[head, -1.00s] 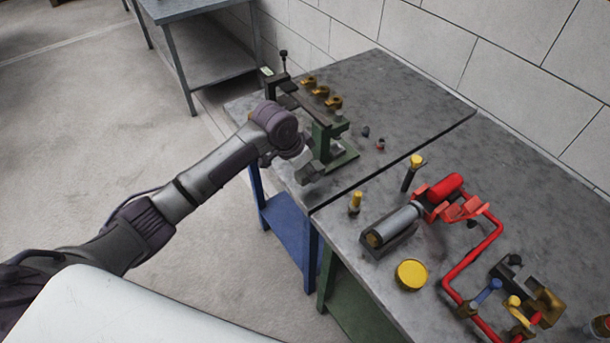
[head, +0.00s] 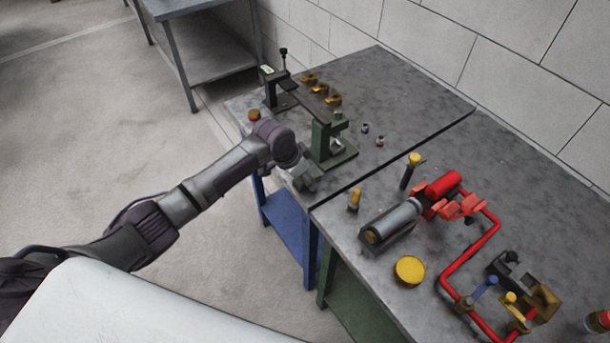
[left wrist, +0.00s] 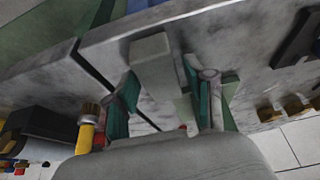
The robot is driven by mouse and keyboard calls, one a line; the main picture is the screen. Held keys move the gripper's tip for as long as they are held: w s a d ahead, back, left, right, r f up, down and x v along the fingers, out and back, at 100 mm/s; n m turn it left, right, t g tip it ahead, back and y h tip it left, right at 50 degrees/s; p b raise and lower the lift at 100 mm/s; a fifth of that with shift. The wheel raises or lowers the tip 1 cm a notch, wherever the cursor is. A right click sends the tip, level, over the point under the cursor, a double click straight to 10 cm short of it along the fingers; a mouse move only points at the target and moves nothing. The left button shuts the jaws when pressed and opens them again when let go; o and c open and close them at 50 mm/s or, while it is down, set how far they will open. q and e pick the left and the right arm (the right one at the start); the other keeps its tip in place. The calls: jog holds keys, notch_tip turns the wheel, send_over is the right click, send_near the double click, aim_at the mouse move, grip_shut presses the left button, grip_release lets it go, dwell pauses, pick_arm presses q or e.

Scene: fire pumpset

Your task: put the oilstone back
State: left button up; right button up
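The oilstone appears to be the pale grey block (left wrist: 152,62) in the left wrist view, above or on the grey bench top by its front edge. My left gripper (left wrist: 160,78) has one teal-padded finger on each side of this block. The fingertips lie close along its sides, but I cannot tell whether they press on it. In the head view my left gripper (head: 305,178) is low at the front edge of the bench, beside the green stand (head: 325,142), and the block is hard to make out there. My right gripper is not in view.
Brass clamps (head: 320,88) and a dark vise-like fixture (head: 281,92) stand behind the stand. A yellow-topped tool (head: 354,200), a grey cylinder (head: 393,222) and red piping (head: 470,262) occupy the right-hand bench. The rear of the left-hand bench top (head: 400,85) is clear.

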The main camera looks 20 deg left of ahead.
pick_arm(q)
jog(key=shift+r, duration=0.1)
jog(key=b+v, duration=0.1)
jog(key=v, duration=1.1)
jog(key=shift+w+d+r, duration=0.1)
